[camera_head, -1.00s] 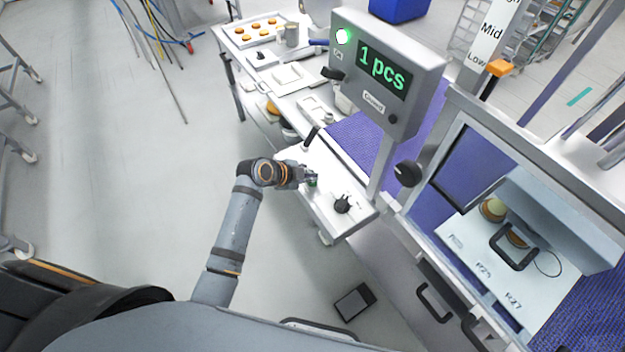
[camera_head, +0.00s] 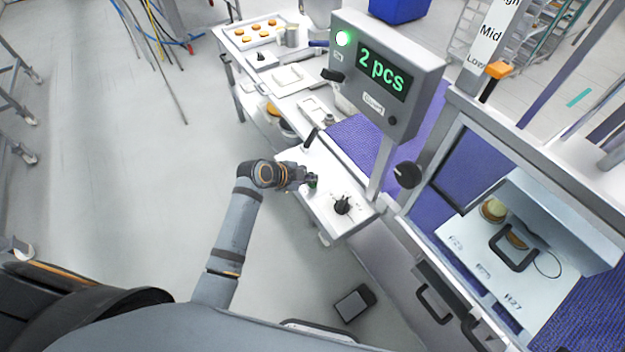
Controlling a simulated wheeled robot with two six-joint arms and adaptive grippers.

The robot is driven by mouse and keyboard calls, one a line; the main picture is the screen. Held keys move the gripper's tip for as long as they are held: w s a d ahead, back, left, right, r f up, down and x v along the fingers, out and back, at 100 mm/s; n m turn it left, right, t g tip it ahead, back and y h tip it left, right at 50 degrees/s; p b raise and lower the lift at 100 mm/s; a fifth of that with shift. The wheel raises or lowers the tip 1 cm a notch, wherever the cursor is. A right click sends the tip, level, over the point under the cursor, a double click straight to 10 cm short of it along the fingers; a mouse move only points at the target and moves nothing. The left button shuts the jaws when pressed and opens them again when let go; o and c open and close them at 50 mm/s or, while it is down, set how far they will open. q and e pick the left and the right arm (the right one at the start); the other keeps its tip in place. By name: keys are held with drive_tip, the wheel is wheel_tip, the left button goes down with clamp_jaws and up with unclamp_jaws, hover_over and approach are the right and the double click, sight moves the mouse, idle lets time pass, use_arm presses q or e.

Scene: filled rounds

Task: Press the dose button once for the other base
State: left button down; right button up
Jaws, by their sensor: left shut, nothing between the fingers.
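My left gripper (camera_head: 308,179) is shut and empty, with its tips at a small green button (camera_head: 313,184) on the white control panel (camera_head: 333,217). The fingers partly cover the button, and I cannot tell whether they touch it. On the right, one round base (camera_head: 493,210) lies on a white plate (camera_head: 462,236), and another round (camera_head: 517,239) shows inside a dark square frame (camera_head: 529,257). My right gripper is not in view.
A black knob (camera_head: 342,205) stands on the panel near my left gripper, and a dark lever (camera_head: 311,137) behind it. A tray of several rounds (camera_head: 259,33) is at the back. A machine frame (camera_head: 437,157) stands right of the panel. The floor at left is open.

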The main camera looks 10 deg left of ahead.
use_arm(q)
drive_tip(key=shift+r+p, duration=0.45)
drive_tip(key=shift+r, duration=0.25)
wheel_tip(320, 180, up, 5)
drive_tip(key=p, duration=0.4)
drive_tip(key=shift+r+p, duration=0.1)
drive_tip(key=shift+p, duration=0.25)
